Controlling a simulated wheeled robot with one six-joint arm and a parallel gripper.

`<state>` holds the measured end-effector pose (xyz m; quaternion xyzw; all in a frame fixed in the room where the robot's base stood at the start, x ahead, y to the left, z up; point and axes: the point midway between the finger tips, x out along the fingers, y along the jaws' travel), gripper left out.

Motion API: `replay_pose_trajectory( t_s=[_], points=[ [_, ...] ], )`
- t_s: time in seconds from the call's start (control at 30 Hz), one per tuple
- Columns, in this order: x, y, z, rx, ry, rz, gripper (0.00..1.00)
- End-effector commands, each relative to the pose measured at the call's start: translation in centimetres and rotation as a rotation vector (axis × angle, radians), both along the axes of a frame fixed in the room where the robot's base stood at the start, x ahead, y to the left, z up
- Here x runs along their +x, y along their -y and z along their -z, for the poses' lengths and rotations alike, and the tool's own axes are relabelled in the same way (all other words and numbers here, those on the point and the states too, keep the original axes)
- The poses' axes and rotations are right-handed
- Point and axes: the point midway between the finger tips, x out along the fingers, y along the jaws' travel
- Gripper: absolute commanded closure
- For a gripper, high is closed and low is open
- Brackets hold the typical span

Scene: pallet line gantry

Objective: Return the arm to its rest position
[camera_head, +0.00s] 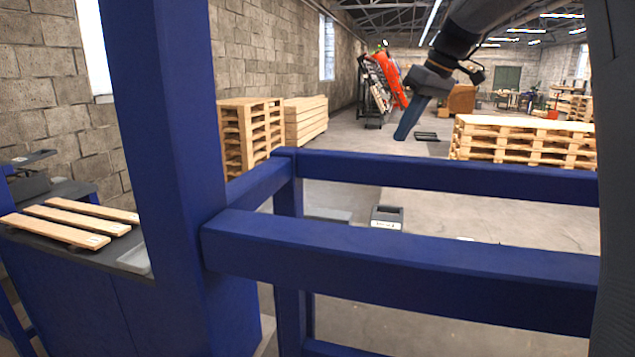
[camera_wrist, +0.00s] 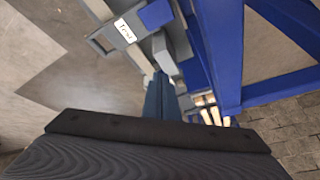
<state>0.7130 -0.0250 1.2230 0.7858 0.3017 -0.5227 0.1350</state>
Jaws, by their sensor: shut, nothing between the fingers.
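My gripper (camera_head: 402,134) hangs from my dark arm at the upper right of the head view. Its blue-grey fingers point down and slightly left, together and with nothing between them. It is in the air, above the far blue rail in the picture and apart from the pallets. In the wrist view the shut fingers (camera_wrist: 160,92) show beyond the dark gripper body, and the body hides the lower part of the picture.
Blue gantry rails (camera_head: 400,260) and a thick blue post (camera_head: 165,150) stand close in front. Wooden boards (camera_head: 60,228) lie on a bench at left. Pallet stacks stand at right (camera_head: 525,143) and left (camera_head: 245,135). A labelled grey bin (camera_head: 387,216) is beyond the rails.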

Motion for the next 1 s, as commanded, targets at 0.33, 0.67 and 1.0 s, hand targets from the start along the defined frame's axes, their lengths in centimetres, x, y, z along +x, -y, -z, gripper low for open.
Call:
replay_pose_trajectory(
  t_s=[0.33,0.67,1.0],
  points=[
    [-13.0,-5.3,-0.9,0.089,-0.338,0.331,1.0],
    [-19.9,-7.3,-0.8,0.092,-0.509,0.517,1.0],
    [-21.0,-6.8,4.4,0.049,-0.534,0.617,1.0]
  ],
)
